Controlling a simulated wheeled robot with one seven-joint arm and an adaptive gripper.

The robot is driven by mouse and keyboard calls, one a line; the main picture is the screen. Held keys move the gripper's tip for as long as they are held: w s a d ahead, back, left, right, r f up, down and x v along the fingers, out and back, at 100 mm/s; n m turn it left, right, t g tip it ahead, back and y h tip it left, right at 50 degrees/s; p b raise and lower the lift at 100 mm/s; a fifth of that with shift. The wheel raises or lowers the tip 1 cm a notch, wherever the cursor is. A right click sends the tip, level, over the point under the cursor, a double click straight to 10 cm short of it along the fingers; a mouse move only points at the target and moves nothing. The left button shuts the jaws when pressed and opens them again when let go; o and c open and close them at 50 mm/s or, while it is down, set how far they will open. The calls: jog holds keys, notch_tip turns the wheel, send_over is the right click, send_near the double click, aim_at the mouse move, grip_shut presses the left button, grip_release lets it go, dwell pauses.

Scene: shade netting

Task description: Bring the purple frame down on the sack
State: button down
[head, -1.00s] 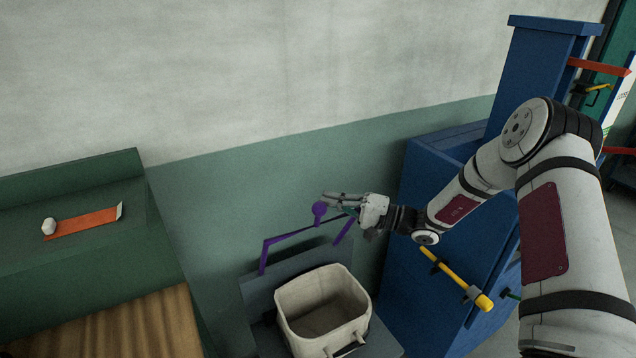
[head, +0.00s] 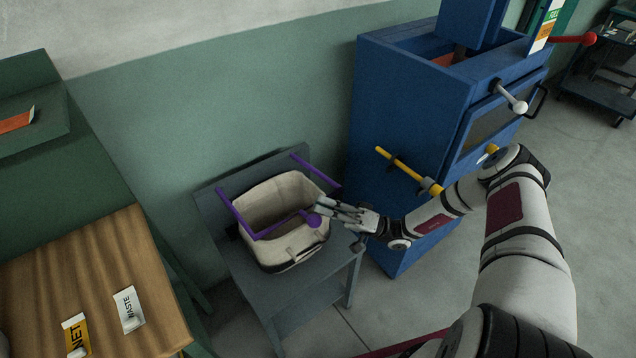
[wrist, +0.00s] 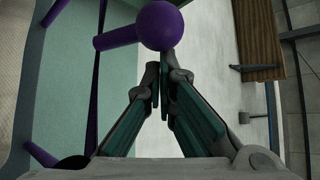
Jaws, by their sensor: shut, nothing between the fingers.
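The purple frame (head: 236,214) is lowered over the open cream sack (head: 277,190), its bars lying around and across the sack's rim. Its front bar carries a purple ball knob (head: 313,221). The sack stands upright on a grey stand. My gripper (head: 318,208) is shut and empty, with its fingertips at the knob. In the wrist view, the knob (wrist: 160,25) sits just beyond the closed fingertips (wrist: 162,58); I cannot tell whether they touch.
A blue machine (head: 405,130) with a yellow-handled lever (head: 405,168) stands right of the sack. A wooden-topped bench (head: 90,270) with labels is at left. The grey stand (head: 338,262) has a bare front edge. Open floor lies at right.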

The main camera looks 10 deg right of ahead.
notch_tip(320, 180, down, 7)
jog(key=s+b, duration=0.1)
jog(key=b, duration=0.1)
jog(key=shift+d, duration=0.25)
jog(key=shift+s, duration=0.1)
